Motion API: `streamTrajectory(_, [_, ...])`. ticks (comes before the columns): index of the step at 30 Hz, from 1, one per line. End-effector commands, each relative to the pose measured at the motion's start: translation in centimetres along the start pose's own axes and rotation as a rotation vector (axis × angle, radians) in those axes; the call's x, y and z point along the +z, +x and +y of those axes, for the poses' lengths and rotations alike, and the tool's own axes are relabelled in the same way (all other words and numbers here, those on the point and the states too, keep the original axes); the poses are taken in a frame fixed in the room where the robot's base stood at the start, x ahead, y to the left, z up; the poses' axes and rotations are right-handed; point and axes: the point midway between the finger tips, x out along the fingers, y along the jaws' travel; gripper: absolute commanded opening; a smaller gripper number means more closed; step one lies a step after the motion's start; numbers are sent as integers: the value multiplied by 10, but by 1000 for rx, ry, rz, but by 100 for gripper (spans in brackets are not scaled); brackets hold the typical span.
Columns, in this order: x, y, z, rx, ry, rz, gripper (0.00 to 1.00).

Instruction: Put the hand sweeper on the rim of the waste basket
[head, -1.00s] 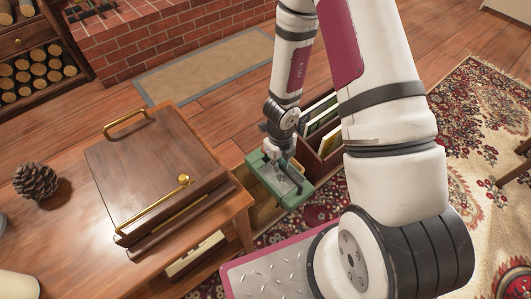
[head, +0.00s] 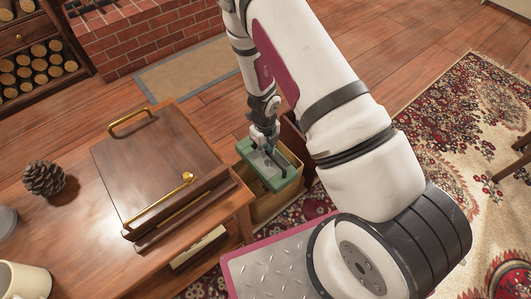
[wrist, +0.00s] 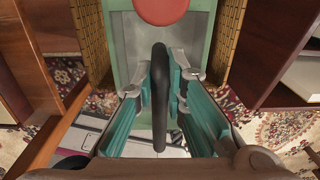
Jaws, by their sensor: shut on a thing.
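The hand sweeper (head: 284,181) is a green tray-like body with a dark handle. In the wrist view its green body (wrist: 121,50) with a red round part lies ahead, and its black handle runs between my fingers. My gripper (head: 267,149) is shut on the handle; its teal finger pads also show in the wrist view (wrist: 160,92). The waste basket (head: 266,208) is a tan, open box beside the table. The sweeper is over its opening. Wicker walls (wrist: 91,42) show on both sides of the sweeper. I cannot tell whether the sweeper touches the rim.
The wooden table (head: 80,225) on the left holds a wooden box (head: 155,165) with brass handles, a pinecone (head: 43,179) and a mug (head: 22,280). A dark red box (head: 292,132) stands right behind the basket, partly hidden by my arm. Patterned rug (head: 430,130) lies to the right.

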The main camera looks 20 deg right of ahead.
Motion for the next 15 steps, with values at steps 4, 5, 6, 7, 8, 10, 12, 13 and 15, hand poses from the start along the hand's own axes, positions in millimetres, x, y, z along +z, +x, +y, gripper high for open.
streamTrajectory(4, [0,16,0,0,1,-1,0])
streamTrajectory(5, [1,16,0,-1,1,-1,0])
streamTrajectory(6, [1,16,0,-1,1,-2,0])
streamTrajectory(7, [1,15,0,-1,1,-2,0])
streamTrajectory(8, [1,15,0,-1,0,-2,0])
streamTrajectory(10, [1,14,0,-1,0,-2,0])
streamTrajectory(12, [1,15,0,-1,0,-2,0])
streamTrajectory(13, [1,15,0,-1,0,-2,0])
streamTrajectory(15, [0,17,0,-1,0,-1,0])
